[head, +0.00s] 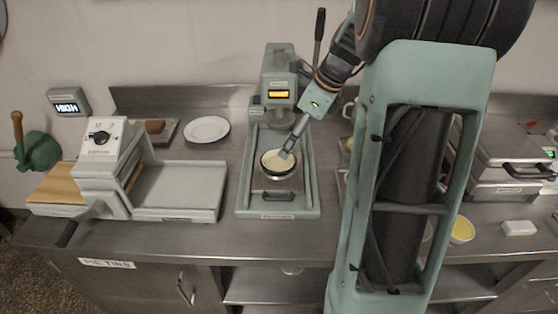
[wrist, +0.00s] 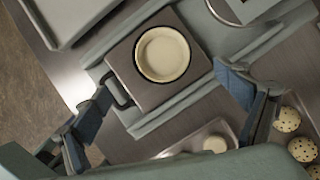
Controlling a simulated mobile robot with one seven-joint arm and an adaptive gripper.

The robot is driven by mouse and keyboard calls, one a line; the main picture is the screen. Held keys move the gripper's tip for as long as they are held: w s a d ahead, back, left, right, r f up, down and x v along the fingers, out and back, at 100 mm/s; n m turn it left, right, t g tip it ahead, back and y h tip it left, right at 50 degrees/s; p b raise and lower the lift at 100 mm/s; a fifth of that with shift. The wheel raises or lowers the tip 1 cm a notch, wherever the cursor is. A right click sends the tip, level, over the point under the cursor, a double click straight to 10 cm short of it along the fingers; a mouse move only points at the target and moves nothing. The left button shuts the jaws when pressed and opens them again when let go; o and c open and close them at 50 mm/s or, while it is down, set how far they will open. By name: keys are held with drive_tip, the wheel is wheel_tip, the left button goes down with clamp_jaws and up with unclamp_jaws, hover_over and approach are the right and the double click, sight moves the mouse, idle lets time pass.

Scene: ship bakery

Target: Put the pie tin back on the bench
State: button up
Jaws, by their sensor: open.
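The pie tin (head: 273,166) is round, with a pale cream inside and a dark rim in the head view. It sits upright on the square metal slide plate of the green press. In the wrist view the tin (wrist: 162,54) lies whole near the top centre. My gripper (head: 288,150) is above the tin's upper right side in the head view, overlapping its rim there. In the wrist view my gripper (wrist: 165,106) is open, with its fingers wide apart and nothing between them; the tin is beyond them. I cannot tell whether a finger touches it.
The press (head: 279,76) with its upright lever stands behind the tin, between raised side rails. A dough roller machine (head: 104,155) and a white plate (head: 206,130) are to the left. The steel bench (head: 190,238) is bare along its front. Spotted buns (wrist: 287,119) lie at right.

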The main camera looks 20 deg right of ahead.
sight(276, 163)
drive_tip(key=x, duration=0.9)
drive_tip(key=shift+w, duration=0.3)
drive_tip(key=shift+c, duration=0.3)
drive_tip(key=c, duration=1.2)
drive_tip(key=shift+r, duration=0.1)
wheel_tip(276, 163, up, 3)
drive_tip(key=shift+f+p, duration=0.1)
drive_tip(key=shift+p, duration=1.15)
drive_tip(key=s+a+r+p, duration=0.1)
drive_tip(key=s+r+p, duration=0.1)
drive_tip(key=s+r, duration=0.1)
drive_tip(key=s+a+r+p, duration=0.2)
drive_tip(key=s+r+p, duration=0.1)
drive_tip(key=s, duration=0.2)
drive_tip(key=s+a+r+p, duration=0.2)
drive_tip(key=s+r+p, duration=0.1)
drive_tip(key=s+r, duration=0.1)
drive_tip(key=shift+s+a, duration=0.1)
drive_tip(key=shift+s, duration=0.45)
